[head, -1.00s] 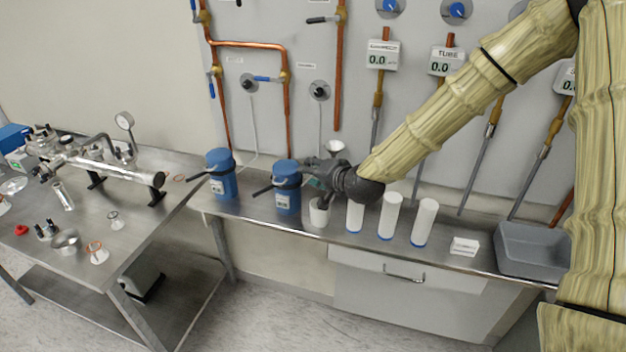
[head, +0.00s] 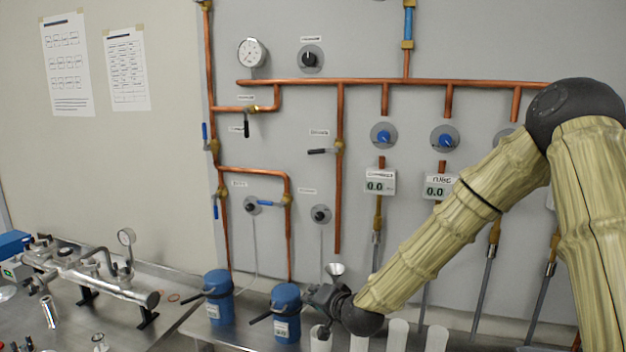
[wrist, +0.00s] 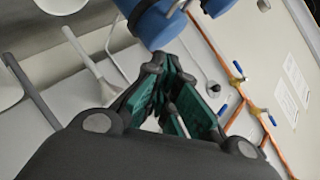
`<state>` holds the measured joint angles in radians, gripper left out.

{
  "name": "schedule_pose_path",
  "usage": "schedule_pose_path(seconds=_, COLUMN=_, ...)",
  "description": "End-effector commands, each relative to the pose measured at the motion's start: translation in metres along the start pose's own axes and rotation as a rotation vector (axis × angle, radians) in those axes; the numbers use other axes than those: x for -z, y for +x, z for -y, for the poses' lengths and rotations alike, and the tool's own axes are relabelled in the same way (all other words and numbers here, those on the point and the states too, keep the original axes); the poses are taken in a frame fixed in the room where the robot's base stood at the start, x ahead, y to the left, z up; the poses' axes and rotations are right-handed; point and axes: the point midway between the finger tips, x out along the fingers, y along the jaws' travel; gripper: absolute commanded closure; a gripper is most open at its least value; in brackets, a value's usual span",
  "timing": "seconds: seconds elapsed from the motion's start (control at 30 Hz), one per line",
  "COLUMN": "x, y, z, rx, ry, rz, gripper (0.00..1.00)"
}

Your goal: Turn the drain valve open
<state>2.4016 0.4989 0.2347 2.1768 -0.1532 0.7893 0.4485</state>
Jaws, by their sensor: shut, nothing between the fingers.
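Several valves sit on copper pipes on the grey wall panel. Another black lever hangs down at the upper left (head: 246,128). Blue-lever valves (head: 276,202) are on the lower left pipes. The labels are too small to read surely, so I cannot tell which is the drain valve. My gripper (head: 317,292) is low over the bench, beside a blue canister (head: 287,309), well below the valves. In the wrist view its teal-padded fingers (wrist: 172,92) are shut and empty.
Another blue canister (head: 218,297) stands to the left, and white cylinders (head: 397,335) stand right of my gripper. A funnel (head: 335,270) is just behind it. Round knobs (head: 320,214) and digital readouts (head: 380,183) are on the panel. Space before the middle pipe is clear.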

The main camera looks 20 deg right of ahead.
Motion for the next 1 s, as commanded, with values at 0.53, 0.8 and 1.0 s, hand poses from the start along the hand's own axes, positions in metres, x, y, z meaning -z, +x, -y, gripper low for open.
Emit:
schedule_pose_path(seconds=0.53, x=0.149, y=-0.012, z=0.190, rx=-0.027, ry=-0.739, rz=-0.746, gripper=1.00)
schedule_pose_path(seconds=0.8, x=0.187, y=-0.061, z=0.269, rx=-0.247, ry=-0.992, rz=-1.065, gripper=1.00)
schedule_pose_path(seconds=1.0, x=0.195, y=-0.082, z=0.293, rx=-0.357, ry=-1.064, rz=-1.161, gripper=1.00)
